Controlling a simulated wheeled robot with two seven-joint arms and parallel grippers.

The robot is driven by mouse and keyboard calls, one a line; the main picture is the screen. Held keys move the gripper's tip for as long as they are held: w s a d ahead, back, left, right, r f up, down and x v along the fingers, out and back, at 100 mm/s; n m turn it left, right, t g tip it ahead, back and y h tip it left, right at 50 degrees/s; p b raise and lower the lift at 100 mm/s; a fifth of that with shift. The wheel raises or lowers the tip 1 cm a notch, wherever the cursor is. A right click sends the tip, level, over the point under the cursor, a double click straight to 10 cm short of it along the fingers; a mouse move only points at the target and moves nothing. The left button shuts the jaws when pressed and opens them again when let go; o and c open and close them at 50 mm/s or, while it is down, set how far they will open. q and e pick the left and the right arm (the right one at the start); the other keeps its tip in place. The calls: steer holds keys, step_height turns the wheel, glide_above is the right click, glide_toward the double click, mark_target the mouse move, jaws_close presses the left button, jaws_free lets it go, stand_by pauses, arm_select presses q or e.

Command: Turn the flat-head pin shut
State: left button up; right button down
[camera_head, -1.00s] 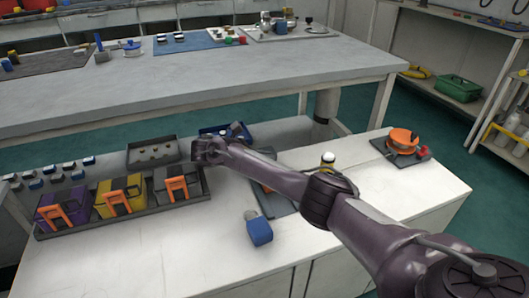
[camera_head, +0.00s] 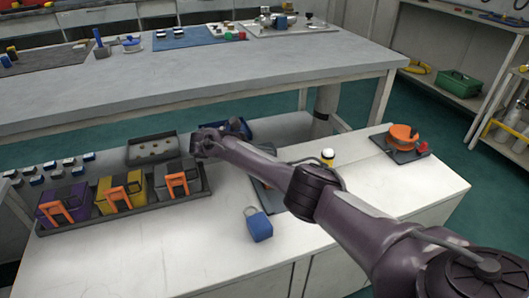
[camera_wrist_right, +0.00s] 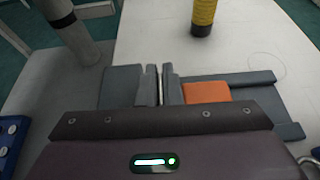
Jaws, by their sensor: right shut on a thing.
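My right gripper (camera_wrist_right: 159,86) shows in the right wrist view, with its two grey fingers nearly together. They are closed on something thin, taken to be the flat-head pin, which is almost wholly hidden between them. Behind and beside the fingers lies a grey panel (camera_wrist_right: 249,77) with an orange block (camera_wrist_right: 207,92) just right of the fingers. In the head view my right arm covers most of this panel (camera_head: 268,200) and hides the fingertips. The pin's turn angle cannot be made out. My left gripper is out of view.
A blue padlock (camera_head: 259,226) lies in front of the panel. A yellow cylinder (camera_wrist_right: 203,14) stands beyond it. A dark tray (camera_head: 195,198) with purple, yellow and grey boxes is at the left. An orange reel (camera_head: 403,136) sits at the right.

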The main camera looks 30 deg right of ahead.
steer(key=c, duration=1.7)
jaws_free()
steer(key=shift+w+a+r, duration=0.1)
steer(key=shift+a+r, duration=0.05)
steer(key=shift+r, duration=0.2)
steer(key=shift+o, duration=0.5)
steer(key=shift+f, duration=0.2)
steer(key=v, duration=0.7)
steer(key=shift+a+r, duration=0.2)
steer(key=shift+a, duration=0.2)
